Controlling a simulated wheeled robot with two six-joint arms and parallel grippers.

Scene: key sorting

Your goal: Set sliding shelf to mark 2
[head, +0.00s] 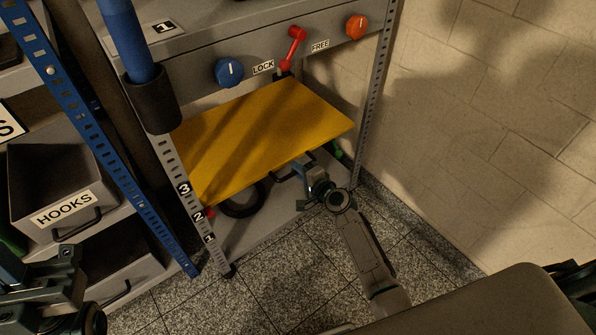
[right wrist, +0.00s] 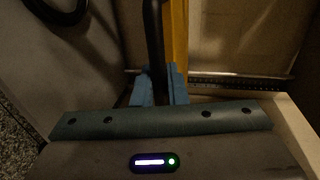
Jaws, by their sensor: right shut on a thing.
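The sliding shelf is a yellow board (head: 262,135) in the grey rack. A dark handle (head: 290,170) is at its front edge; it also shows as a black bar in the right wrist view (right wrist: 153,35). My right gripper (head: 314,180) is shut on this handle, with its blue fingers either side of the bar in the wrist view. Marks 3 (head: 184,189), 2 (head: 198,215) and 1 (head: 209,238) run down the left post. A small red pointer (head: 210,212) sits beside mark 2. A red lever (head: 293,48) stands between the LOCK and FREE labels. My left gripper (head: 65,270) is at the lower left, its jaws unclear.
A blue knob (head: 229,72) and an orange knob (head: 356,27) are on the rack's panel. A black ring-shaped thing (head: 243,205) lies below the shelf. A grey HOOKS bin (head: 58,190) stands on the left rack. A block wall (head: 480,110) bounds the right; speckled floor is in front.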

